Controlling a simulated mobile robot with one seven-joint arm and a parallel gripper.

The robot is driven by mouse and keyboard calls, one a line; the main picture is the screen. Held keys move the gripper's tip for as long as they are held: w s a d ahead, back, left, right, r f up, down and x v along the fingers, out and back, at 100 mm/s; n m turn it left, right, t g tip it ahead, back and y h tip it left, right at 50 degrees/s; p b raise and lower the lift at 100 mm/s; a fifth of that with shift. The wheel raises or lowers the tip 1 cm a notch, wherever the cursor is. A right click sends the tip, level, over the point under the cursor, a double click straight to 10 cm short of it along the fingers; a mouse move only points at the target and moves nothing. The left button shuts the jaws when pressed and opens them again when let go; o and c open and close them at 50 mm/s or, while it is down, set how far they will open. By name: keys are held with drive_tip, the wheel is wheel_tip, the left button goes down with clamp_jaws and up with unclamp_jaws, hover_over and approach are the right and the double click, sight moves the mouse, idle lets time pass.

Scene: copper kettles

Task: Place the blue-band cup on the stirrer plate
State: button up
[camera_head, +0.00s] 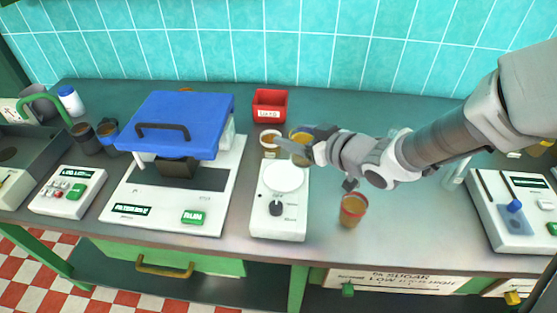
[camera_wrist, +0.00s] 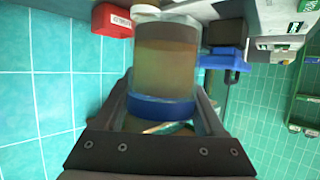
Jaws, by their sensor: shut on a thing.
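The blue-band cup (camera_wrist: 165,65) fills the middle of the wrist view, a clear cup with brownish contents and a blue band near its rim. My gripper (camera_wrist: 165,115) is shut on it around the band. In the head view my gripper (camera_head: 290,148) is behind the stirrer plate (camera_head: 284,176), a round white disc on a white unit with a black knob. An amber-topped cup (camera_head: 300,133) shows right at the gripper there; I cannot tell if it is the held one. The cup's base and its height above the counter are not clear.
A red tub (camera_head: 270,105) and a pale-banded cup (camera_head: 269,141) stand behind the stirrer. A red-banded cup (camera_head: 352,209) stands to its right. A blue-lidded machine (camera_head: 176,123) is at its left. The plate's top looks clear.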

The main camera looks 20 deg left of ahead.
drive_tip(key=a+f, duration=0.2)
drive_tip(key=a, duration=0.1)
drive_tip(key=a+b, duration=0.1)
drive_tip(key=shift+a+f, duration=0.3)
drive_tip(key=shift+f, duration=0.1)
drive_tip(key=shift+f+b, duration=0.7)
drive_tip(key=shift+f, duration=1.25)
drive_tip(key=shift+f, duration=0.15)
drive_tip(key=o, duration=1.5)
